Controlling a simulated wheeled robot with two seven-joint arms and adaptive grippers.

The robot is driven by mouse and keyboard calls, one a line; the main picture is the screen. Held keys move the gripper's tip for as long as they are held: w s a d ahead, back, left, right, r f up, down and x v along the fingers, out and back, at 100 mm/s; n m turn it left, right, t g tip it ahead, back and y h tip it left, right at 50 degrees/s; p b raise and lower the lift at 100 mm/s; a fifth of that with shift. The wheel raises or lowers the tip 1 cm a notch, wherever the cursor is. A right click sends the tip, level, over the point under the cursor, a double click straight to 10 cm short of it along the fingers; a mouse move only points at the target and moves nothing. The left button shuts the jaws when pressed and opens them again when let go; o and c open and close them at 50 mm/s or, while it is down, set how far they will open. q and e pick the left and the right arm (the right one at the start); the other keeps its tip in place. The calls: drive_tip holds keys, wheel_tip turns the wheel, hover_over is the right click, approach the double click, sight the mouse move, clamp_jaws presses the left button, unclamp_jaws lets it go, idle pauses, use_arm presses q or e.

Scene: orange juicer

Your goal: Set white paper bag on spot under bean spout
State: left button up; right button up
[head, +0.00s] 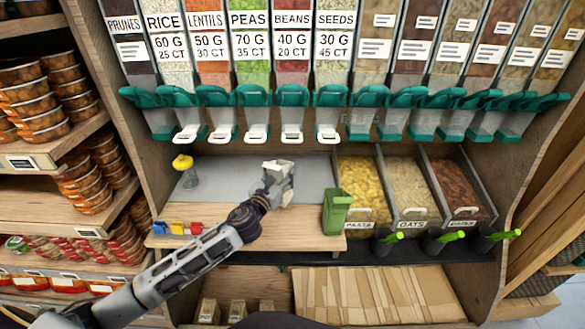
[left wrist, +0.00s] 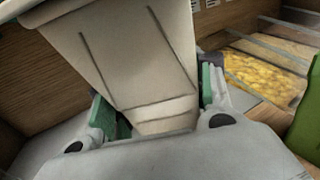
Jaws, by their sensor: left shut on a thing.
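My left gripper (head: 280,188) is shut on the white paper bag (head: 278,164) over the grey back part of the counter. The bag fills the middle of the left wrist view (left wrist: 135,50), between the two green-padded fingers (left wrist: 160,112). I cannot tell whether its base touches the counter. The bean spout (head: 291,120) is the green-topped dispenser below the BEANS label, behind and slightly right of the bag. The spot under it on the grey surface (head: 310,178) looks bare. My right gripper does not show.
A green container (head: 336,212) stands right of the gripper, beside bins of pasta and oats (head: 410,190). A yellow-topped bottle (head: 185,172) stands at the left. Small coloured items (head: 178,229) lie on the front left wooden ledge. A row of spouts overhangs the counter.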

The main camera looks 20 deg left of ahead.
use_arm(q)
drive_tip(key=w+d, duration=0.1)
drive_tip(key=w, duration=0.8)
drive_tip(key=shift+b, duration=0.45)
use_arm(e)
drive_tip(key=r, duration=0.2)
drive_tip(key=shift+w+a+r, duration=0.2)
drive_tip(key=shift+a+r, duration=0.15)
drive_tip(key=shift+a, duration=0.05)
use_arm(q)
drive_tip(key=shift+s+f, duration=0.1)
drive_tip(key=shift+f, duration=0.05)
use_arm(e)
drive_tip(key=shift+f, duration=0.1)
use_arm(q)
drive_tip(key=shift+f+b, duration=0.75)
drive_tip(key=shift+f, duration=0.85)
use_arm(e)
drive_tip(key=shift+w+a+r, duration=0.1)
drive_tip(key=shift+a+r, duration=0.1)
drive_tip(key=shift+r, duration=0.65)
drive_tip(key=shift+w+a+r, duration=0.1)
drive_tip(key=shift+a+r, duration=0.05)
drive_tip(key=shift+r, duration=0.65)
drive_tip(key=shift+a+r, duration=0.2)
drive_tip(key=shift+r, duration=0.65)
use_arm(q)
drive_tip(key=shift+f, duration=0.1)
